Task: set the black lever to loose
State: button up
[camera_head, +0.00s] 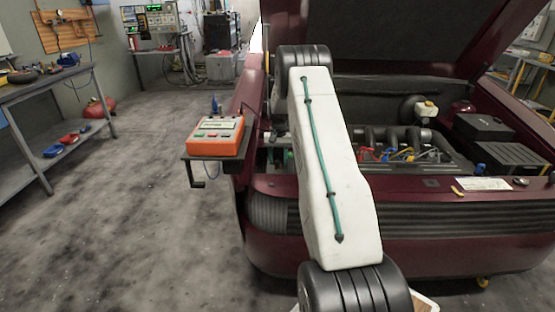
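A small black lever (197,179) hangs under the front left corner of a dark shelf (190,157) at the car's left side. It looks bent like a crank. I cannot tell whether it stands at loose or tight. An orange device (215,136) with a pale top and coloured buttons sits on the shelf. My gripper is not visible. My white arm link crosses the middle of the picture, to the right of the lever and apart from it in the picture, and hides part of the car.
A dark red car (420,240) with its hood up fills the right side, its engine (400,140) exposed. The grey floor left of the shelf is clear.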

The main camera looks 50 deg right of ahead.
aim_at(278, 167)
notch_tip(278, 167, up, 8)
jog(key=shift+w+d, duration=0.2)
jog(key=shift+w, duration=0.05)
jog(key=shift+f, duration=0.1)
dwell(0.6)
